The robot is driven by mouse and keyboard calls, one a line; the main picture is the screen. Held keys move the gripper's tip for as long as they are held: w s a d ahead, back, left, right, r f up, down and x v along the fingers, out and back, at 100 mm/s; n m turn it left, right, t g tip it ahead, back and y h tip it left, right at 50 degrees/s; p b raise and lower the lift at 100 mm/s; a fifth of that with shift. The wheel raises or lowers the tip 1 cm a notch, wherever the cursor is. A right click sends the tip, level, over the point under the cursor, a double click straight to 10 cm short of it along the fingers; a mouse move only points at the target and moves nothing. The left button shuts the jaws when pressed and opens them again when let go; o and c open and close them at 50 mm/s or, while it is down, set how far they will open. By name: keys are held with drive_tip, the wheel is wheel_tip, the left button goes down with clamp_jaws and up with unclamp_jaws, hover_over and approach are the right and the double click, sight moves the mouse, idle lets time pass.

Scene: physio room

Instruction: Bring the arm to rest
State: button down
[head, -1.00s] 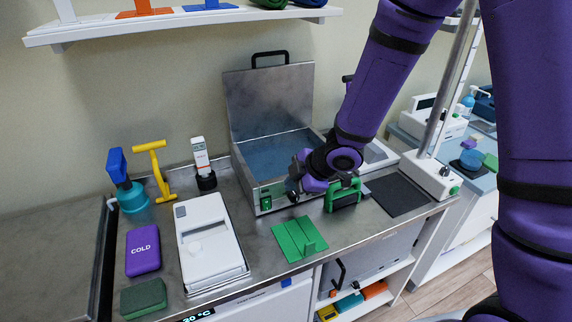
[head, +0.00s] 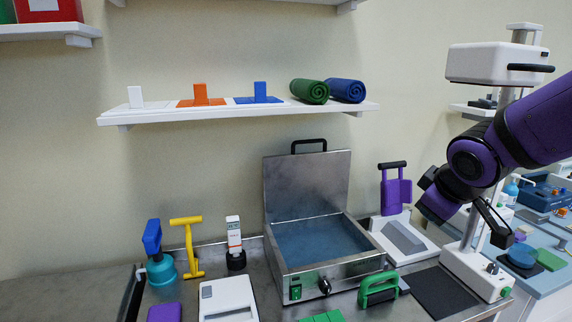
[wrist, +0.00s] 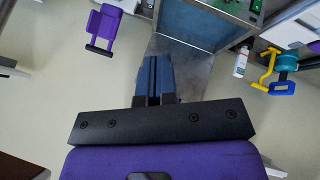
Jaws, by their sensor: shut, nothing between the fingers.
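My purple arm enters the head view from the right edge.
A metal bath (head: 335,286) stands with its lid up. A green-handled tool (head: 378,288) is in front; a white column device (head: 475,268) is close to my gripper. A purple paddle (head: 396,192) stands behind. A shelf (head: 240,108) holds rolls. Open air lies above the counter.

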drive_tip(key=s+d+r+m+g, duration=0.1)
drive_tip(key=s+r+m, duration=0.2)
drive_tip(key=s, duration=0.6)
drive_tip(key=s+d+r+m+g, duration=0.1)
drive_tip(key=s+r+m, duration=0.3)
drive_tip(key=s, duration=0.4)
drive_tip(key=shift+s+d+m+y, duration=0.3)
drive_tip(key=shift+s+d, duration=0.05)
drive_tip(key=shift+d, duration=0.15)
